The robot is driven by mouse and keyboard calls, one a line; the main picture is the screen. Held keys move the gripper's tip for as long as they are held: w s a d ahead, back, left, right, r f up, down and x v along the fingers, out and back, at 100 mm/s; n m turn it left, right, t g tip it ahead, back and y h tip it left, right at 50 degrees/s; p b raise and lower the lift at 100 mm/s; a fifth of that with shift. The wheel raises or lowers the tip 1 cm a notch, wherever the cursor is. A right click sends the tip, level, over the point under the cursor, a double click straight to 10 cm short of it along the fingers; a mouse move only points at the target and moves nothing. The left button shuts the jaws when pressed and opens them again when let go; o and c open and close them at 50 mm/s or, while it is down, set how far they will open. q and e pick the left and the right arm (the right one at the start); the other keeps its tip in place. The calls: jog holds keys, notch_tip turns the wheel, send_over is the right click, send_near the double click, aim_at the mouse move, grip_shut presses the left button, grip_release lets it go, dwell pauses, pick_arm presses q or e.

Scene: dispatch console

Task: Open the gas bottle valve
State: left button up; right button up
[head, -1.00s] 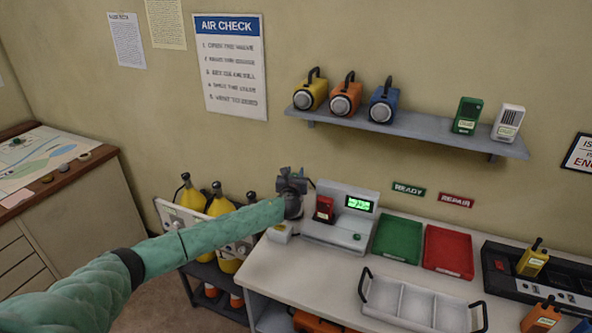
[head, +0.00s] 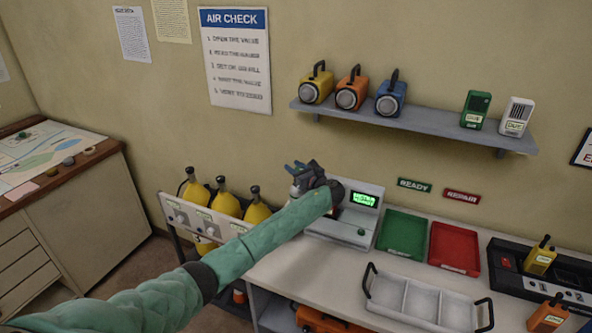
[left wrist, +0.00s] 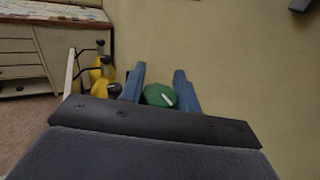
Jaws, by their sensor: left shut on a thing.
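My left gripper (head: 294,169) is at the back left of the bench, beside the grey console. In the left wrist view, its blue fingers (left wrist: 160,80) are on either side of a round green knob (left wrist: 159,95) with a white mark. The gripper is shut on this knob, which looks like the valve handle. In the head view my gripper and forearm hide the knob and whatever it is mounted on. I cannot tell how far the knob is turned. My right gripper is not in view.
Yellow bottles (head: 226,203) stand in a rack left of the bench. The grey console (head: 339,231) has a lit green display (head: 363,199). Right of it lie a green tray (head: 404,234), a red tray (head: 455,246) and a divided tray (head: 421,302). A shelf (head: 420,124) hangs above.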

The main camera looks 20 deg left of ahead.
pick_arm(q)
jog(key=shift+n+g+y, duration=0.3)
jog(key=shift+n+g, duration=0.1)
jog(key=shift+g, duration=0.2)
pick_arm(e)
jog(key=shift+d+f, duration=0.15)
pick_arm(q)
jog(key=shift+r, duration=0.1)
jog(key=o, duration=1)
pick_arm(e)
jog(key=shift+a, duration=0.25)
pick_arm(q)
jog(key=shift+s+d+f+b, duration=0.2)
jog(key=shift+d+f+b, duration=0.05)
jog(key=shift+d+b, duration=0.2)
jog(key=b+v, duration=0.1)
jog(key=v, duration=0.2)
jog(key=b+v, duration=0.2)
jog(key=v, duration=0.1)
jog(key=shift+s+d+r, duration=0.2)
jog(key=shift+d, duration=0.2)
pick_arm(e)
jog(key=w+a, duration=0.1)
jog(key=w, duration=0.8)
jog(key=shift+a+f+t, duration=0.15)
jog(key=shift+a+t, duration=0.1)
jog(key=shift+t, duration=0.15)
